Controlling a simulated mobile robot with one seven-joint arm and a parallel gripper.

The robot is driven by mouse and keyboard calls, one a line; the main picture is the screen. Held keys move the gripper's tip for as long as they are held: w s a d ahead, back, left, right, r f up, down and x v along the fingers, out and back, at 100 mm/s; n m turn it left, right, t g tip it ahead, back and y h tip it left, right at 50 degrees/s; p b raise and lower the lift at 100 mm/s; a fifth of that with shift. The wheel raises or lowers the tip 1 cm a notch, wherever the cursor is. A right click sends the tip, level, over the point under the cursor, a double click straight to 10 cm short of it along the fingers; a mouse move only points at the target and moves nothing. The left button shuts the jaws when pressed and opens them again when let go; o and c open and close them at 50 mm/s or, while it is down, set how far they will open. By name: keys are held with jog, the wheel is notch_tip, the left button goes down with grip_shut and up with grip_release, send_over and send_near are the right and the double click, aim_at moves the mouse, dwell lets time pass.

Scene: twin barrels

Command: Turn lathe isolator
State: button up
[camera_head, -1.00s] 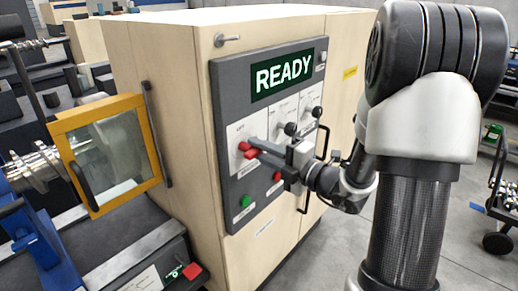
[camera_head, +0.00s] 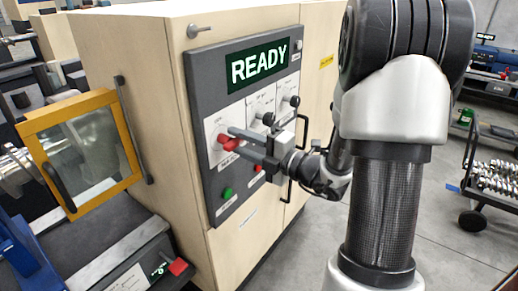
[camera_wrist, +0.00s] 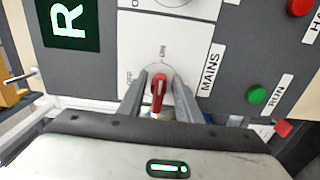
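The lathe isolator is a red handle on a pale MAINS plate; it shows in the head view (camera_head: 228,142) and in the wrist view (camera_wrist: 158,92). In the wrist view it stands upright in the picture, roughly in line with the ON mark; the OFF mark is to its upper left. My gripper (camera_wrist: 160,85) has one finger on each side of the handle, with a visible gap on both sides. In the head view my gripper (camera_head: 233,143) reaches the panel from the right, its fingers apart and partly covering the plate.
The grey panel (camera_head: 205,85) has a READY display (camera_head: 258,62), a green RUN button (camera_head: 227,193) and black knobs (camera_head: 268,119) close above my gripper. A yellow-framed guard (camera_head: 80,150) stands left. Open floor (camera_head: 430,225) lies right.

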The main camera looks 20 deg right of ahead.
jog(key=b+v, duration=0.1)
jog(key=v, duration=1.6)
